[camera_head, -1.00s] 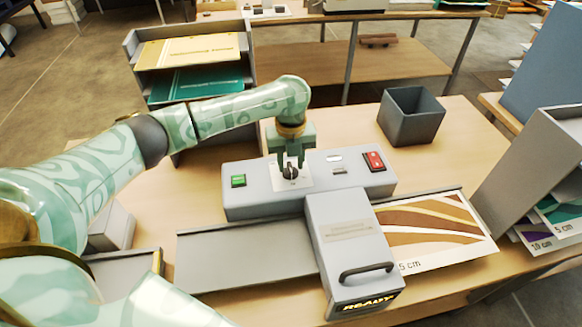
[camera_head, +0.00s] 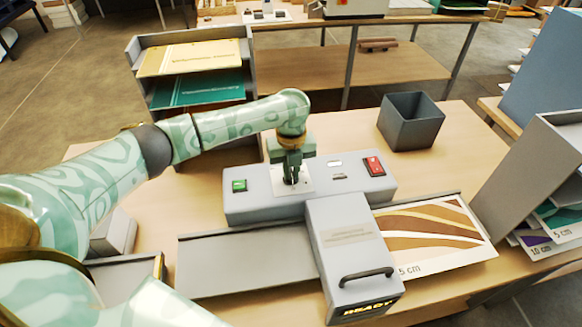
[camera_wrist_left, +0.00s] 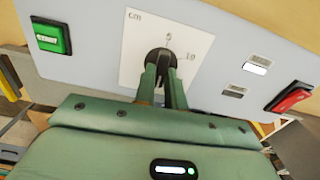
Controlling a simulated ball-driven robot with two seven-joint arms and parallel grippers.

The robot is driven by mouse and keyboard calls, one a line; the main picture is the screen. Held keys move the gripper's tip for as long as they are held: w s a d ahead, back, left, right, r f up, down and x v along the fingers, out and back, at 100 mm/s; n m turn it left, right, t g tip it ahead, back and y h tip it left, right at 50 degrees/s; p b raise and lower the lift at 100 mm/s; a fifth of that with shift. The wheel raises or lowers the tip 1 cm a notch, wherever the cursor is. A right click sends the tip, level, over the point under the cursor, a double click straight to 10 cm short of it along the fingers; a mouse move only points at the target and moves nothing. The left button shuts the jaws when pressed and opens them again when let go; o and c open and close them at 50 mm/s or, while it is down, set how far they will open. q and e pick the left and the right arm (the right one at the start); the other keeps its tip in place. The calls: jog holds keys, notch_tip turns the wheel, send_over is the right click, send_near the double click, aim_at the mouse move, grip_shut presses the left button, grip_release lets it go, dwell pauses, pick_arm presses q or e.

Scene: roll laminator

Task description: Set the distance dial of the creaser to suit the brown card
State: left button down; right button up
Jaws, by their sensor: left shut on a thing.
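The creaser's distance dial (camera_wrist_left: 160,58) is a small black knob on a white plate (camera_wrist_left: 135,45) marked "cm", with a "10" and another number that is hard to read. My left gripper (camera_head: 291,178) is shut on the dial from above, its fingers on either side of the knob. It also shows in the left wrist view (camera_wrist_left: 163,78). The fingers hide part of the knob, and I cannot tell which mark it points at. The brown card (camera_head: 430,228), striped brown and white and printed "5 cm", lies at the right side of the creaser (camera_head: 350,240). My right gripper is not in view.
A green button (camera_head: 239,186) and a red switch (camera_head: 374,166) flank the dial. The creaser's front display (camera_head: 367,309) is lit. A dark open bin (camera_head: 411,122) stands behind right. A rack (camera_head: 192,95) with yellow and green folders stands behind left.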

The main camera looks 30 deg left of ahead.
aim_at(292, 173)
pick_arm(q)
jog(key=n+p, duration=0.3)
jog(key=p, duration=0.2)
jog(key=n+p, duration=0.4)
jog(key=p, duration=0.1)
jog(key=shift+w+d+r+p, duration=0.1)
jog(key=shift+r+p, duration=0.1)
jog(key=shift+p, duration=0.15)
jog(key=shift+w+f+n+p, duration=0.15)
jog(key=shift+n+p, duration=1.15)
jog(key=shift+n, duration=0.8)
jog(key=c, duration=1.5)
grip_release()
jog(key=shift+o, duration=0.2)
notch_tip(292, 173, up, 16)
jog(key=p, duration=0.5)
